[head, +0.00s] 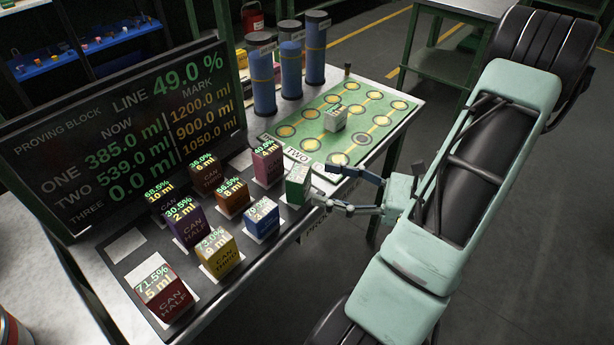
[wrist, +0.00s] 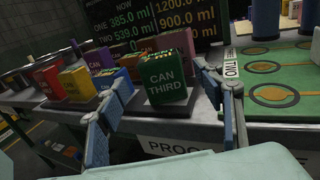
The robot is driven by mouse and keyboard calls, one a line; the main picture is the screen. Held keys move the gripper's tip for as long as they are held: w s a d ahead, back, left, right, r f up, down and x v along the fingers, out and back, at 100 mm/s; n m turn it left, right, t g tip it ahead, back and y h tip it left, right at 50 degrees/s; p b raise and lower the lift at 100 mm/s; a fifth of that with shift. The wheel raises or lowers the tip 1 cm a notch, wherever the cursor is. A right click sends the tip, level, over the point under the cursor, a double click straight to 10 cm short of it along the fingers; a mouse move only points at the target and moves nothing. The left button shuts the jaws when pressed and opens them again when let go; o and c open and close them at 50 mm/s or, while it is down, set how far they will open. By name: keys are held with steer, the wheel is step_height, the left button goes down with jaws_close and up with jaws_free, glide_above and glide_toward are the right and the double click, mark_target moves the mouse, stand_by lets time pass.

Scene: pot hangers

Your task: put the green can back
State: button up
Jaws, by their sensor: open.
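The green can (head: 297,186) is a box-shaped can standing upright at the right front corner of the dark board (head: 118,268). In the wrist view the green can (wrist: 165,82) reads "CAN THIRD" and faces me. My gripper (head: 326,186) is open at the table's front edge, just to the right of the can in the head view. In the wrist view my gripper (wrist: 163,80) has one finger on each side of the can, with dark gaps beside it. I cannot tell whether either fingertip reaches past its front face.
Several other cans, including a blue one (head: 262,216) and a maroon one (head: 268,162), stand close by on the board. A green board (head: 300,145) with round spots holds a pale block (head: 335,119). Blue cylinders (head: 291,68) stand behind.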

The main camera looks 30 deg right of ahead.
steer(key=v, duration=0.5)
stand_by(0.4)
